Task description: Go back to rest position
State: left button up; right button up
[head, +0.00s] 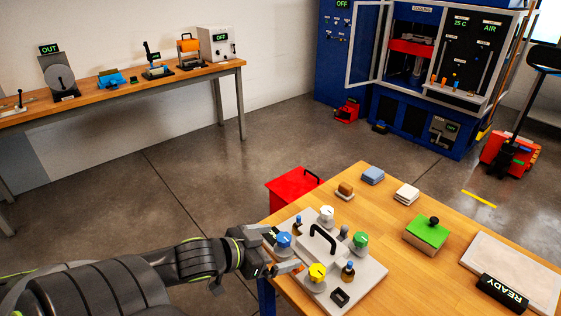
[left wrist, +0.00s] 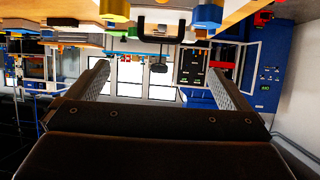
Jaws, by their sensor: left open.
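My left gripper (head: 281,254) reaches in from the left to the left edge of the grey plate (head: 355,262) on the wooden table. Its two fingers are apart, near the blue knob (head: 283,240) and the yellow knob (head: 317,272). In the left wrist view, which looks upside down, the open left gripper (left wrist: 160,75) has nothing between its fingers. Whether a finger touches the plate or a knob, I cannot tell. My right gripper is not in view.
The plate also bears a white knob (head: 327,213), a green knob (head: 360,240) and a black handle (head: 322,238). A green block (head: 427,233) and a READY sign (head: 502,293) lie farther right. Open floor lies behind my left arm.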

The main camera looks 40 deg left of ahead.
pick_arm(q)
jog(key=shift+s, duration=0.1)
jog(key=s+d+f+n+g+y, duration=0.3)
jog(key=s+d+f+g+y, duration=0.15)
jog(key=s+f+g, duration=0.65)
jog(key=s+f, duration=0.2)
jog(key=f, duration=1.1)
jog(key=s+f, duration=0.2)
jog(key=f, duration=1.1)
jog(key=s+f+h, duration=0.1)
jog(key=s+f, duration=1.3)
jog(key=f, duration=0.2)
jog(key=shift+s+d+f, duration=0.15)
jog(key=shift+s+d, duration=0.05)
jog(key=shift+s, duration=0.1)
